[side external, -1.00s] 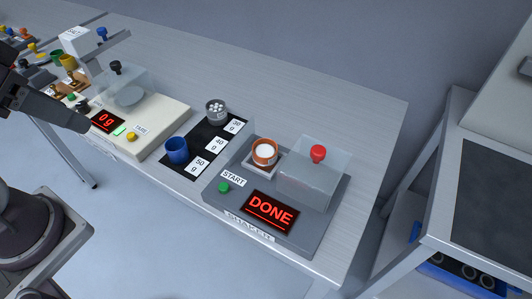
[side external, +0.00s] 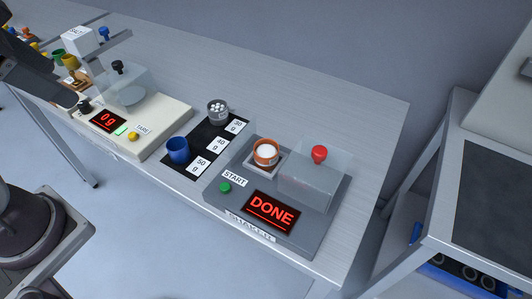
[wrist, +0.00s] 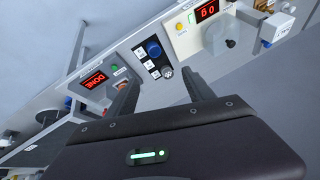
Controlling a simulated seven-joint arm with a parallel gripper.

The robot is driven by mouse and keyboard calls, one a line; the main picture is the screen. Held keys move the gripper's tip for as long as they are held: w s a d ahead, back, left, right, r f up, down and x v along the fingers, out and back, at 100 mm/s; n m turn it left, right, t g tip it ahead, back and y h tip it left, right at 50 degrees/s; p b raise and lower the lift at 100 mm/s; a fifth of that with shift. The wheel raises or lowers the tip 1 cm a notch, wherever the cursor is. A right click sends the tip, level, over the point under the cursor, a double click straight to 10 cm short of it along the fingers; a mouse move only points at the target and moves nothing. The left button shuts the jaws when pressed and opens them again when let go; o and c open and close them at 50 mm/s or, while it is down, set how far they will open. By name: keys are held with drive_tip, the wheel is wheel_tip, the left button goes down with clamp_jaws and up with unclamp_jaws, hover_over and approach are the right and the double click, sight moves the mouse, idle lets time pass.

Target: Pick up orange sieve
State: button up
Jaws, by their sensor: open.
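The orange sieve (side external: 266,152), a round cup with white salt in it, sits upright in the square holder of the grey shaker (side external: 225,206). The shaker's display (side external: 271,213) reads DONE. In the wrist view the sieve is mostly hidden near the left finger. My gripper (wrist: 163,88) is open and empty, its two fingers spread in the wrist view. In the side view, part of my dark gripper (side external: 62,98) shows at the far left, beside the scale and well away from the sieve.
A clear cover with a red knob (side external: 319,154) stands right beside the sieve. A blue cup (side external: 178,150) and a grey cup of white balls (side external: 217,112) stand on the black weight mat (side external: 206,147). The scale (side external: 158,122) reads 0 g.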

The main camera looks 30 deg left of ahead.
drive_tip(key=w+a+m+t+y, duration=0.1)
drive_tip(key=w+a+m+y, duration=0.15)
drive_tip(key=w+m, duration=0.55)
drive_tip(key=m+t+h, duration=0.5)
drive_tip(key=m+t, duration=0.2)
drive_tip(key=m, duration=1.9)
hover_over(262, 153)
drive_tip(key=s+a, duration=0.2)
drive_tip(key=s, duration=0.3)
drive_tip(key=shift+m+h, duration=0.35)
drive_tip(key=shift+m, duration=0.25)
drive_tip(key=f, duration=0.8)
drive_tip(key=d+f, duration=0.1)
drive_tip(key=f, duration=1.5)
drive_tip(key=shift+w+d+f, duration=0.15)
drive_tip(key=shift+f, duration=0.05)
drive_tip(key=shift+w+f, duration=0.2)
drive_tip(key=shift+f, duration=0.1)
drive_tip(key=x, duration=0.6)
drive_tip(key=shift+w+d+f, duration=0.1)
drive_tip(key=shift+w, duration=0.25)
